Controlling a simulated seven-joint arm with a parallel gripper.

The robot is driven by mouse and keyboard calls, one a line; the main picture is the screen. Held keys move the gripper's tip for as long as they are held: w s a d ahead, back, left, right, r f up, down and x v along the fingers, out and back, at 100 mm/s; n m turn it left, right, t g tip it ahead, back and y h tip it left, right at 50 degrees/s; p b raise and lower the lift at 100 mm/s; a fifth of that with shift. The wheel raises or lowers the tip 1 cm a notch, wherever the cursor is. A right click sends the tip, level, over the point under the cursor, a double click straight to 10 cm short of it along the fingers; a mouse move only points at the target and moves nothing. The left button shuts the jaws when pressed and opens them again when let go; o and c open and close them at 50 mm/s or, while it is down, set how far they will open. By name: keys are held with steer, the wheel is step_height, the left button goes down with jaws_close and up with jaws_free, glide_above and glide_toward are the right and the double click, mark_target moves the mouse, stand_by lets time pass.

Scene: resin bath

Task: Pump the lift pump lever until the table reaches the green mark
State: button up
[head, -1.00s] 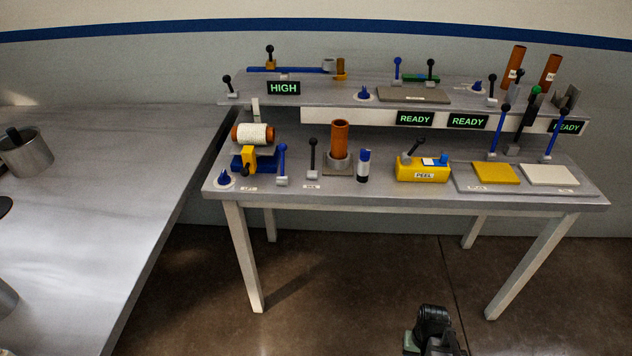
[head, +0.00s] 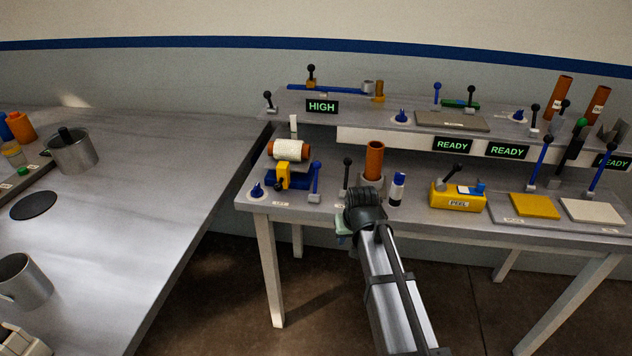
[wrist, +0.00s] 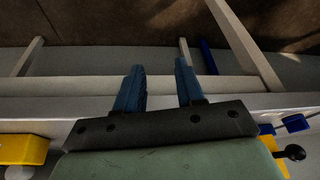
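A blue stand (head: 288,181) with a yellow block (head: 283,177) and a white-and-orange roll (head: 289,150) stands at the left of the bench. A blue lever (head: 315,180) stands beside it, and a black-knobbed lever (head: 347,172) is farther right. I cannot tell which lever is the lift pump's; labels are too small to read. No green mark can be made out. My gripper (wrist: 160,85) has two blue fingers apart with nothing between them. In the head view my wrist (head: 365,208) is at the bench's front edge, right of the levers, hiding the fingers.
An orange cylinder (head: 374,161), a blue-capped bottle (head: 397,188) and the yellow PEEL box (head: 457,202) stand near my wrist. The raised shelf behind carries a HIGH sign (head: 322,106) and READY signs (head: 452,145). A grey table (head: 140,215) is at left. Open floor lies in front.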

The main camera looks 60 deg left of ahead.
steer(key=y, duration=0.1)
glide_toward(316, 179)
steer(key=s+d+f, duration=0.2)
steer(key=d, duration=0.3)
steer(key=w+a+r, duration=0.2)
steer(key=a+r, duration=0.2)
steer(key=r, duration=0.1)
steer(key=shift+m, duration=0.6)
steer(key=x, duration=1.4)
steer(key=shift+s+d+f, duration=0.1)
steer(key=shift+s+d, duration=0.05)
steer(key=shift+s, duration=0.05)
jaws_close()
